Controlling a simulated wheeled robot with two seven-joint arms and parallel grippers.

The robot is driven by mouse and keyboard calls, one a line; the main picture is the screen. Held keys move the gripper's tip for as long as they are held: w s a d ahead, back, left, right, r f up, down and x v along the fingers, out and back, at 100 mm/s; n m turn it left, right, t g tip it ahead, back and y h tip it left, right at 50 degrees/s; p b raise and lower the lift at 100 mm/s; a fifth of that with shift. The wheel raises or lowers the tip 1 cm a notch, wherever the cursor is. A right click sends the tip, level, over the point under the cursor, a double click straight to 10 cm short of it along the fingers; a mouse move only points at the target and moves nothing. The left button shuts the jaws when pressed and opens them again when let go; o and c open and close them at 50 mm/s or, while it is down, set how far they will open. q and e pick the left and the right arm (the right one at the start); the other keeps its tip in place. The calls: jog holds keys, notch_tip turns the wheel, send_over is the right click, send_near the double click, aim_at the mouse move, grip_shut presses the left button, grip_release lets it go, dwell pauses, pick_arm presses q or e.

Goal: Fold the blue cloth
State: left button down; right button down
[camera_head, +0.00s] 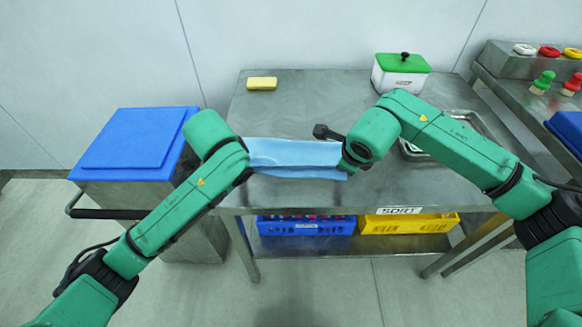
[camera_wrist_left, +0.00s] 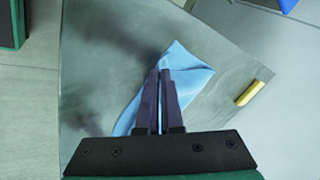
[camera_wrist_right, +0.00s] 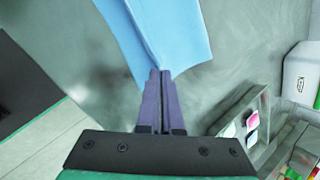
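The light blue cloth (camera_head: 295,158) stretches as a strip between my two arms at the table's front. Its left and right ends are partly hidden by my arms in the head view. In the left wrist view my left gripper (camera_wrist_left: 166,73) has its fingers closed together on the cloth (camera_wrist_left: 190,75), which shows on both sides of them. In the right wrist view my right gripper (camera_wrist_right: 160,74) is shut on the cloth's near edge, where creases run to the fingertips. Whether the cloth rests on the table or hangs just above it is hard to tell.
On the metal table (camera_head: 290,105) are a yellow block (camera_head: 262,83) and a white box with green lid (camera_head: 401,72) at the back, and a metal tray (camera_head: 470,120) at right. A blue-lidded bin (camera_head: 135,140) stands left. Blue (camera_head: 305,226) and yellow crates (camera_head: 405,224) sit below.

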pick_arm(q)
jog(key=shift+w+a+f, duration=0.15)
jog(key=shift+w+f, duration=0.15)
jog(key=shift+w, duration=0.05)
pick_arm(e)
jog(key=shift+w+d+f, duration=0.15)
jog(key=shift+w+f, duration=0.15)
jog(key=shift+w, duration=0.1)
pick_arm(q)
jog(key=c, duration=1.5)
grip_release()
jog(key=shift+w, duration=0.1)
pick_arm(e)
jog(key=c, duration=1.5)
grip_release()
pick_arm(q)
jog(key=o, duration=0.8)
jog(key=shift+s+r, duration=0.15)
jog(key=shift+s, duration=0.05)
pick_arm(e)
jog(key=o, duration=0.8)
jog(key=shift+s+r, duration=0.1)
jog(key=shift+s, duration=0.05)
jog(key=shift+s, duration=0.1)
